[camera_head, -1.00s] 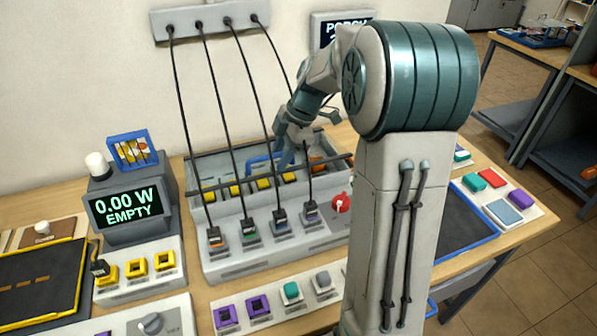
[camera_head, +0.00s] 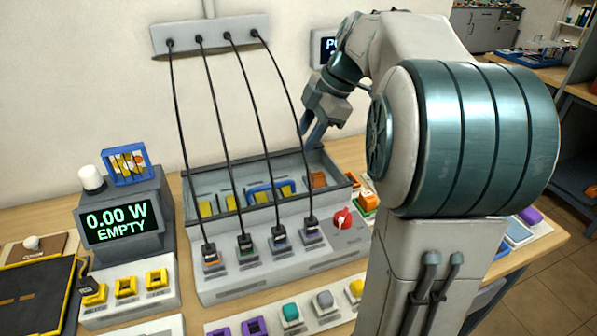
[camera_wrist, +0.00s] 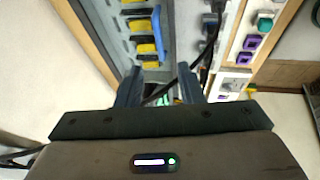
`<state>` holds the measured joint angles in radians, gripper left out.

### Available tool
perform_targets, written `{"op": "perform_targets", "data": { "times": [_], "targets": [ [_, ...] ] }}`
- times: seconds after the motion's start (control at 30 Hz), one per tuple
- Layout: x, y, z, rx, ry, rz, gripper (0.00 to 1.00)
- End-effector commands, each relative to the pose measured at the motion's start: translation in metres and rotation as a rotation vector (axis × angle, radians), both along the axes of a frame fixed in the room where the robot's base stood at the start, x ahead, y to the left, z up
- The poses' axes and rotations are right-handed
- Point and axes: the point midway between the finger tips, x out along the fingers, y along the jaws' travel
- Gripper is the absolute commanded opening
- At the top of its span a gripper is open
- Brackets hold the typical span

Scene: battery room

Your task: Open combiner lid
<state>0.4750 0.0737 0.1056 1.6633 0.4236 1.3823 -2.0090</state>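The combiner (camera_head: 285,262) is a grey box on the bench, with several black cables plugged into its sloped front and a red knob (camera_head: 342,218) at its right. Its rear compartment shows yellow blocks (camera_head: 205,209) and an orange block (camera_head: 317,179). A blue handle (camera_head: 270,187) lies across the yellow blocks; it also shows in the wrist view (camera_wrist: 157,35). The lid looks see-through, and I cannot tell whether it is fully shut. My gripper (camera_head: 312,140) is above the compartment's right back end, apart from the handle. In the wrist view its fingers (camera_wrist: 172,92) are spread and hold nothing.
The cables hang from a wall strip (camera_head: 205,37) close to my gripper; one crosses the finger area in the wrist view. A display box (camera_head: 122,222) reading 0.00 W EMPTY stands left. Coloured blocks (camera_head: 291,312) line the front. My arm hides the bench's right part.

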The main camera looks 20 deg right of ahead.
Motion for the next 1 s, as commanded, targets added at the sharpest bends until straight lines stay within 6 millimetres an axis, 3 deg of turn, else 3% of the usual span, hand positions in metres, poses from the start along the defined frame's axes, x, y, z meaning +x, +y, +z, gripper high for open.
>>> {"op": "perform_targets", "data": {
  "times": [0.5, 1.0],
  "targets": [
    [-0.048, 0.037, -0.022, -0.048, 0.154, -0.401, 0.34],
    [-0.075, 0.049, -0.035, -0.065, 0.203, -0.625, 0.34]
  ]
}}
